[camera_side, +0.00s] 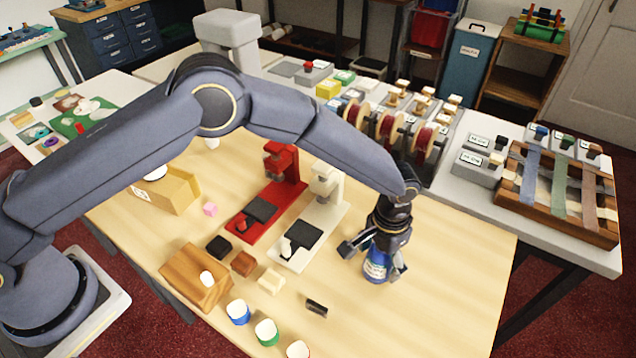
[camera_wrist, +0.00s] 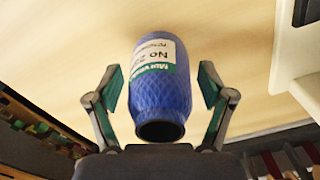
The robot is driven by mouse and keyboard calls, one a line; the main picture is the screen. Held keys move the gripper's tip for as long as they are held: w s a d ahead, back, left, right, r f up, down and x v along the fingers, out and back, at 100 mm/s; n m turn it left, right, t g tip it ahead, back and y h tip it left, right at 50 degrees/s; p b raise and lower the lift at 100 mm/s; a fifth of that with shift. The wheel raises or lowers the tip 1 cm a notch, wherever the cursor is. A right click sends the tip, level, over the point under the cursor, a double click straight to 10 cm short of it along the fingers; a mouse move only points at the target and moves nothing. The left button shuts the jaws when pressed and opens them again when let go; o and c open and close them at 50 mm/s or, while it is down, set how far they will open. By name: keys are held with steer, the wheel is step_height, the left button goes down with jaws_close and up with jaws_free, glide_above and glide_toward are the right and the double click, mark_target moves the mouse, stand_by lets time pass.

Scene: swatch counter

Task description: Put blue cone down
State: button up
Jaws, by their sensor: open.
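The blue cone (camera_side: 376,264) is a blue thread cone with a white and green label. It stands on the wooden table right of the white press in the side view. In the wrist view the blue cone (camera_wrist: 162,85) sits between my fingers, with its dark open end towards me. My gripper (camera_side: 372,262) points down around it with its fingers spread. In the wrist view my gripper (camera_wrist: 165,88) shows a gap between each finger pad and the cone. The cone's base is partly hidden by a finger in the side view.
The white press (camera_side: 300,240) and red press (camera_side: 268,208) stand left of the cone. Small blocks, a wooden block (camera_side: 192,280) and several white-topped jars (camera_side: 266,332) lie nearer the front. Spool racks (camera_side: 400,135) stand behind. The table right of the cone is clear.

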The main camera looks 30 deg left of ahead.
step_height(320, 180, up, 14)
steer(key=a, duration=0.1)
steer(key=s+a+r+n+t, duration=0.1)
steer(key=s+a+r+t, duration=0.15)
steer(key=a+r, duration=0.7)
steer(key=s+a+r+n+t, duration=0.1)
steer(key=s+a+r, duration=0.2)
steer(key=a+r, duration=0.65)
steer(key=s+a+f+n+t, duration=0.2)
steer(key=s+a, duration=1.2)
steer(key=s, duration=0.2)
